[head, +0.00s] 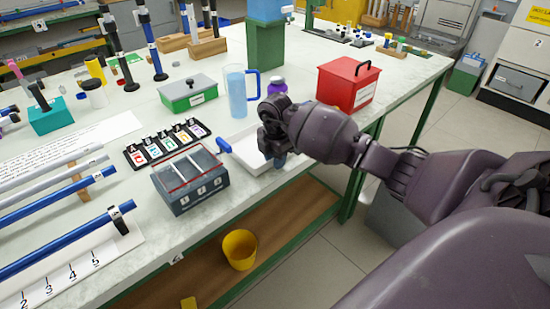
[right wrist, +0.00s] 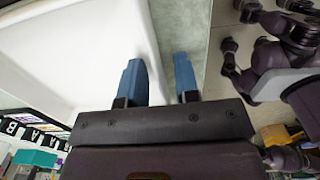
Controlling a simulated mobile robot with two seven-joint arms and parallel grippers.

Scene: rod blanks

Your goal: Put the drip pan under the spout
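My right gripper (head: 279,160) points down at the pan's right side. In the right wrist view, the white pan (right wrist: 75,45) fills the upper left. The blue fingertips of my right gripper (right wrist: 159,80) stand apart, one over the pan side and one over the table, with the pan's edge between them. I see no clear grip. A blue tank (head: 266,9) sits on a green stand (head: 266,45); a small pale part (head: 287,9) on it may be the spout. My left gripper is not seen.
A clear jug with a blue handle (head: 237,92) and a purple-capped bottle (head: 277,86) stand behind the pan. A red box (head: 347,84) is to the right. A grey compartment box (head: 190,182) and a label rack (head: 166,145) are to the left.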

